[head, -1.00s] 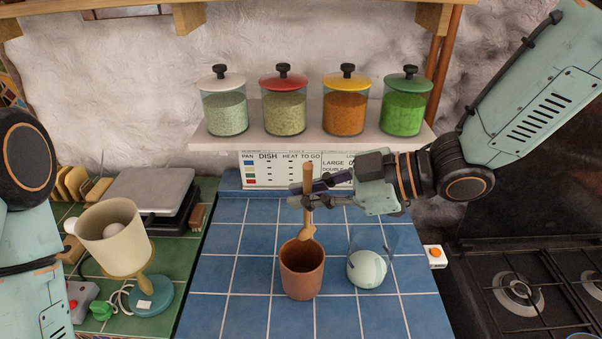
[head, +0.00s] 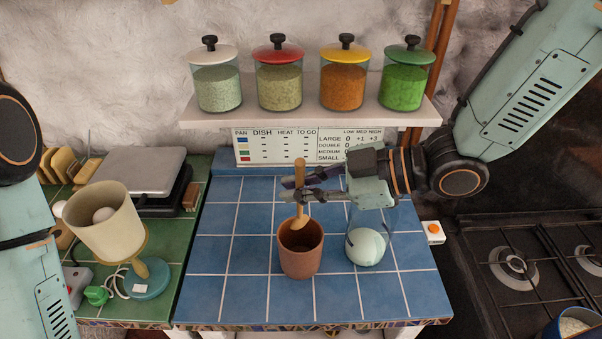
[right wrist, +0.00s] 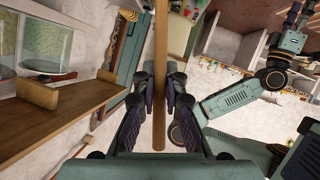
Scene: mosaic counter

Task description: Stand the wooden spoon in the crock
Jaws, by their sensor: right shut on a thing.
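The wooden spoon (head: 301,178) is upright, bowl end down. My right gripper (head: 300,188) is shut on its handle, with the handle's end sticking up above the fingers. In the right wrist view the handle (right wrist: 160,70) runs between the two fingers (right wrist: 160,95). The crock (head: 300,258) is a brown clay pot standing upright on the blue tiles. The spoon's bowl shows against the crock's opening, near its back rim; I cannot tell whether it is inside the mouth or just above it. My left gripper is out of view; only its arm shows at the left edge.
A clear glass vessel with pale contents (head: 366,246) stands close right of the crock. Lidded jars (head: 279,85) line the shelf (head: 310,115) behind. A stove (head: 520,265) is at right.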

